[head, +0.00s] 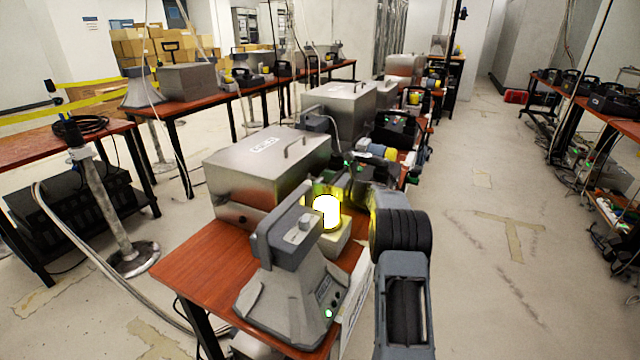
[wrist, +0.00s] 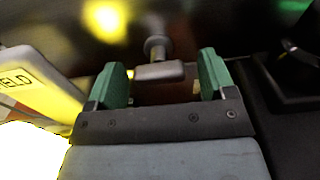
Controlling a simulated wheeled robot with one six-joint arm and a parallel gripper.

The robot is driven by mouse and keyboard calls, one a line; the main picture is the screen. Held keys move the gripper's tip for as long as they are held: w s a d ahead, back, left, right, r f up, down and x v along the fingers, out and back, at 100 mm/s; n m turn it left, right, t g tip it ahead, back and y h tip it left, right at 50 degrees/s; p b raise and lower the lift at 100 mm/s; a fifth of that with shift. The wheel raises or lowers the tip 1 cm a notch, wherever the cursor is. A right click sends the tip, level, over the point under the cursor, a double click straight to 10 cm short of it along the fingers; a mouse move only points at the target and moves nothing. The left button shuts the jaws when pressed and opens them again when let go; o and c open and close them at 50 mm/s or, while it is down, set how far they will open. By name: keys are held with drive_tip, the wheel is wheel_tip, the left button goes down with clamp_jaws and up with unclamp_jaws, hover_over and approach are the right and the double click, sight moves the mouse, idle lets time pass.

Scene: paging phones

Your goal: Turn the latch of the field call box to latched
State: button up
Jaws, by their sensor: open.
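In the wrist view my gripper (wrist: 162,78) is open, with one green finger on each side of a small grey latch handle (wrist: 160,71). The handle lies roughly crosswise between the fingers, on a round stem that meets a dark face (wrist: 190,33), seemingly the call box. A gap shows beside each finger, so they look apart from the handle. A pale, yellow-lit block with lettering ending in "IELD" (wrist: 15,82) stands at the left. In the head view my arm covers most of this spot. The latch cannot be made out there.
A glowing lamp (head: 326,212) stands close to my arm on the red-brown table (head: 195,265). A grey horn-shaped device (head: 290,270) stands in front, and a metal case (head: 265,165) behind left. More equipment lines the table beyond. The floor at right (head: 500,230) is clear.

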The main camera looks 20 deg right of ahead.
drive_tip(key=shift+w+a, duration=0.2)
drive_tip(key=shift+a, duration=0.05)
drive_tip(key=c, duration=0.9)
